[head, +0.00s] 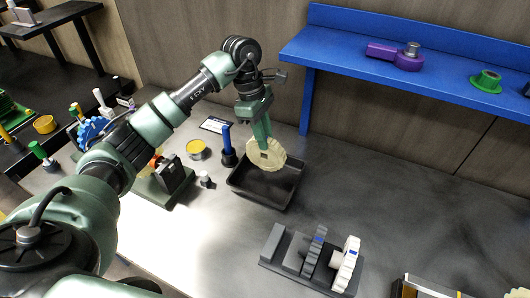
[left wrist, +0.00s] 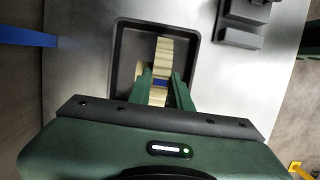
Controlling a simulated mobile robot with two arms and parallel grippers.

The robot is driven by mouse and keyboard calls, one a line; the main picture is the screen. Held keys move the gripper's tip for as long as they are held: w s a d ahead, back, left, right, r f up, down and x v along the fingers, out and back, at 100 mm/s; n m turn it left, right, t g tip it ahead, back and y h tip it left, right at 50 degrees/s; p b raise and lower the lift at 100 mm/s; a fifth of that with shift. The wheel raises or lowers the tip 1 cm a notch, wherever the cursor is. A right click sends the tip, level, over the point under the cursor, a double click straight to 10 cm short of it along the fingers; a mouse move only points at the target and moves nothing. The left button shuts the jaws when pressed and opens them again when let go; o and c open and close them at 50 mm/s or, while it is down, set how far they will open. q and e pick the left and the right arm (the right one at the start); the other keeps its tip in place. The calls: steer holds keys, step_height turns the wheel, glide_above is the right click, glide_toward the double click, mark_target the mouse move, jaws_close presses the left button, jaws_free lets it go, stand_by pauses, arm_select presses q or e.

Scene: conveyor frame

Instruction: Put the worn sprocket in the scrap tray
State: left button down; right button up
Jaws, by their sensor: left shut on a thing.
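The worn sprocket (head: 267,154) is a cream toothed disc, held upright in my left gripper (head: 264,140). My left gripper is shut on it, and it hangs over the black scrap tray (head: 259,197). In the left wrist view the sprocket (left wrist: 164,50) shows edge-on between the fingers of my left gripper (left wrist: 160,80), with a small blue mark on it. The tray (left wrist: 121,58) lies beyond it there, and its visible floor is bare. I cannot tell whether the sprocket touches the tray. My right gripper is not in view.
A dark rack (head: 285,262) with a grey and a white sprocket stands right of the tray. A blue-handled tool (head: 227,143) stands upright beside the tray's left rear. A blue shelf (head: 345,46) is behind. The bench on the right is mostly clear.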

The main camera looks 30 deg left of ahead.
mark_target(265, 156)
arm_select(q)
steer(key=x, duration=0.2)
steer(key=shift+a+f, duration=0.2)
steer(key=shift+f, duration=0.3)
steer(key=x, duration=0.2)
steer(key=a+p+x, duration=0.1)
steer(key=shift+d+f, duration=0.15)
steer(key=shift+f, duration=0.6)
steer(key=c, duration=1.3)
jaws_free()
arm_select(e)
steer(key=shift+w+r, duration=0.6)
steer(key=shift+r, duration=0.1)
arm_select(q)
steer(key=shift+r, duration=0.1)
steer(key=shift+r, duration=0.15)
steer(key=b+v, duration=0.3)
steer(key=v, duration=0.7)
steer(key=shift+r, duration=0.15)
steer(key=shift+v, duration=0.75)
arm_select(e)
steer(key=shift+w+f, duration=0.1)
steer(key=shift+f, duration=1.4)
